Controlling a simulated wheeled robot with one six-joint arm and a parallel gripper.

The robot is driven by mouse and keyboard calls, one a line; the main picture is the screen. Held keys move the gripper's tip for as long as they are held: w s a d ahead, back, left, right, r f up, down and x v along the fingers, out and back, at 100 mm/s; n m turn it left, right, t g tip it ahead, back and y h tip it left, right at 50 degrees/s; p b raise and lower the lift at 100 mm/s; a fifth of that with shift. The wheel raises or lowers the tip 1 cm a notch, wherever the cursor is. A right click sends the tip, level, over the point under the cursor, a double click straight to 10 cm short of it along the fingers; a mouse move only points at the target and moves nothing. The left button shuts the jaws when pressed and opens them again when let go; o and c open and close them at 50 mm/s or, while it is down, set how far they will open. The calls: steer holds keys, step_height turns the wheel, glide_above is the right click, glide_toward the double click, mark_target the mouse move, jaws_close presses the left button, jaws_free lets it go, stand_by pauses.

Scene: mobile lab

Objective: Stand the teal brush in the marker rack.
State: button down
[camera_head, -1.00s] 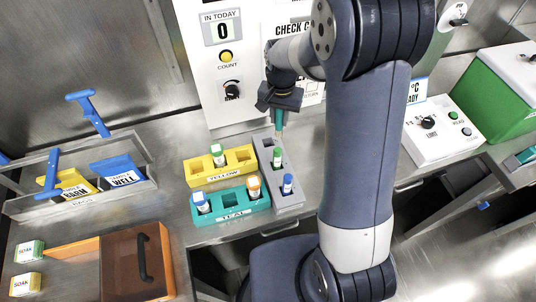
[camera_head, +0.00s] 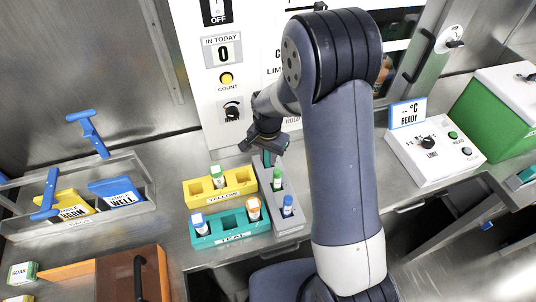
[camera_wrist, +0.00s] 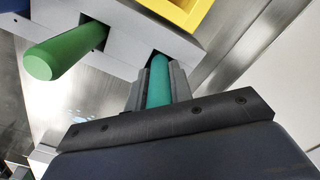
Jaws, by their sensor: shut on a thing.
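My gripper (camera_head: 264,147) is shut on the teal brush (camera_head: 267,158) at the far end of the grey marker rack (camera_head: 290,224). In the wrist view, the brush (camera_wrist: 158,88) is a teal rod between the two fingers. It points at the rack's end slot, beside the slot with a green marker (camera_wrist: 66,55). Its lower end looks to be in that slot, but how deep is hidden. In the head view the rack also holds the green marker (camera_head: 277,182) and a blue marker (camera_head: 288,205).
A tray (camera_head: 140,196) with blue and yellow holders is farther left. A control panel (camera_head: 235,105) rises behind, and a white control box (camera_head: 432,158) is at right.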

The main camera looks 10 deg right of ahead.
steer(key=shift+f, duration=0.25)
steer(key=shift+f, duration=0.15)
steer(key=c, duration=1.3)
jaws_free()
steer(key=shift+o, duration=0.2)
step_height(320, 180, up, 13)
steer(key=shift+f+b, duration=0.2)
steer(key=shift+b, duration=0.35)
